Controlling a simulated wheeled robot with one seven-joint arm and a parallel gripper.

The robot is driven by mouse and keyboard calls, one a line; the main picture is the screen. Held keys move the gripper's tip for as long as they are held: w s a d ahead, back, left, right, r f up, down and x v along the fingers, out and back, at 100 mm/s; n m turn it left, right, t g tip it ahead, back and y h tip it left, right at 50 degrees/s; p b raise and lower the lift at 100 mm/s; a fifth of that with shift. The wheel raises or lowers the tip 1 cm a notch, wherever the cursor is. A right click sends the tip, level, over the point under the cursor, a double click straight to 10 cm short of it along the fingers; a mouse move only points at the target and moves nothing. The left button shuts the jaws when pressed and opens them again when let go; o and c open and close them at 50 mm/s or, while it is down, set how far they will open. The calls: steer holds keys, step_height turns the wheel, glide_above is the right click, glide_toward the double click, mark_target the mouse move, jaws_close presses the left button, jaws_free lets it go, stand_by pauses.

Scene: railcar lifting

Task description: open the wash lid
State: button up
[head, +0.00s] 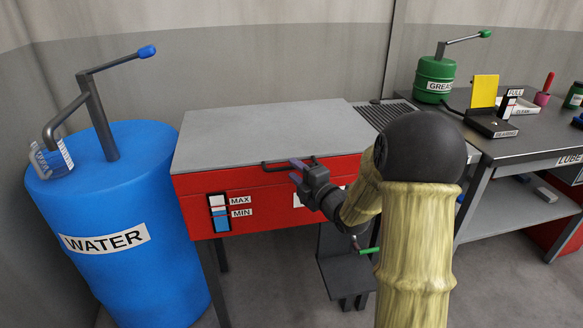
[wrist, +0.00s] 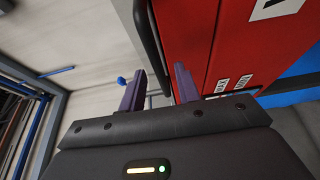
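The wash lid (head: 265,130) is a flat grey panel lying shut on top of the red wash tank (head: 260,200). A black bar handle (head: 275,167) runs along its front edge; it also shows in the wrist view (wrist: 150,40). My gripper (head: 297,171) is at the handle, just in front of the tank. Its purple fingers are spread apart in the wrist view (wrist: 158,82), with the handle bar running between them. I cannot tell whether either finger touches the bar. My arm hides part of the tank's right front.
A blue water barrel (head: 125,215) with a pump stands close at the left. A dark workbench (head: 535,140) with a green grease pump (head: 434,80) and small items stands at the right. A dark pedal-like stand (head: 347,270) is below the tank. The space above the lid is clear.

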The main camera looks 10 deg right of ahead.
steer(key=shift+x, duration=1.3)
jaws_close()
steer(key=shift+d+r, duration=0.1)
steer(key=shift+r, duration=0.05)
